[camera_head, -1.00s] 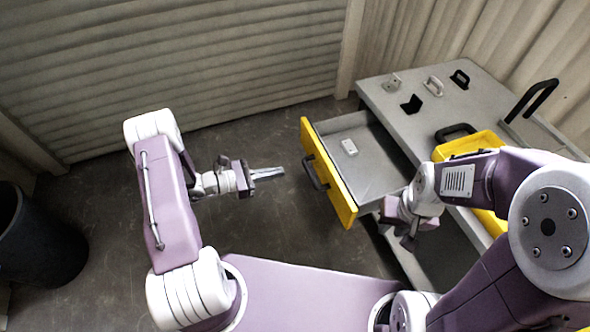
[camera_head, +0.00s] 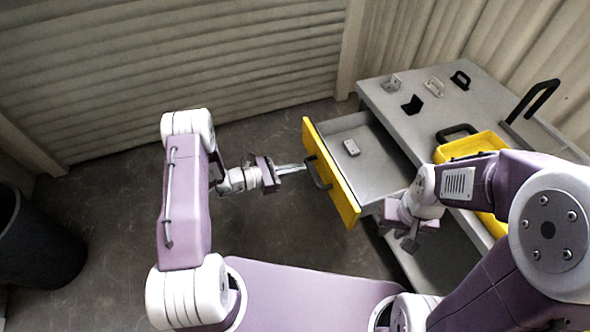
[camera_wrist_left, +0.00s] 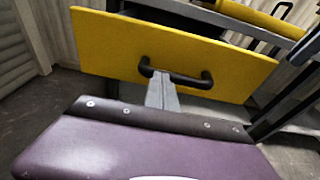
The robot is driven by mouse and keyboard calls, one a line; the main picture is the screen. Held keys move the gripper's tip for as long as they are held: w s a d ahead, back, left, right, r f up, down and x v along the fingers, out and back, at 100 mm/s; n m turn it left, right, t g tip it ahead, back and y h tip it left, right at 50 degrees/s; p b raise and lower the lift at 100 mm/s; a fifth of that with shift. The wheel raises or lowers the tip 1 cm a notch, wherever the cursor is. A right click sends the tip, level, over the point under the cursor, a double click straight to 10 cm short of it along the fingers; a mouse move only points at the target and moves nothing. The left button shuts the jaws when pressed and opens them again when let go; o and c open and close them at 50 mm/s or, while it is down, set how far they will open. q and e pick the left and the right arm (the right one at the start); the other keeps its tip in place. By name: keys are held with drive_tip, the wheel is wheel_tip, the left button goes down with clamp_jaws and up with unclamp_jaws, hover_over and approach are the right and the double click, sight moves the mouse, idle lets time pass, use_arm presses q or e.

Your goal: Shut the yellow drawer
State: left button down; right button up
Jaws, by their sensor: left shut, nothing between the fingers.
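The yellow drawer (camera_head: 335,182) stands open, pulled out to the left from under the grey bench top.
The grey bench top (camera_head: 400,77) carries several small handles and brackets. A yellow tray (camera_head: 470,144) sits on its right part, partly behind my right arm. A dark bin (camera_head: 40,240) stands at the far left. The floor left of the drawer is clear.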

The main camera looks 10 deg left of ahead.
sight(360, 158)
use_arm(q)
drive_tip(key=r+b+x, duration=0.1)
drive_tip(key=b+x, duration=0.1)
drive_tip(key=x, duration=0.5)
drive_tip(key=r+b+x, duration=0.1)
drive_tip(key=b+x, duration=0.1)
drive_tip(key=x, duration=0.5)
drive_tip(key=r+b+x, duration=0.2)
drive_tip(key=x, duration=0.5)
drive_tip(key=shift+w+d+f+b, duration=0.15)
drive_tip(key=shift+w+d+b, duration=0.15)
drive_tip(key=shift+d, duration=0.3)
drive_tip(key=shift+w+d, duration=0.25)
drive_tip(key=shift+d, duration=0.3)
drive_tip(key=shift+w+r+b, duration=0.1)
drive_tip(key=shift+r+b, duration=0.2)
drive_tip(key=shift+r, duration=0.05)
drive_tip(key=shift+d+r, duration=0.1)
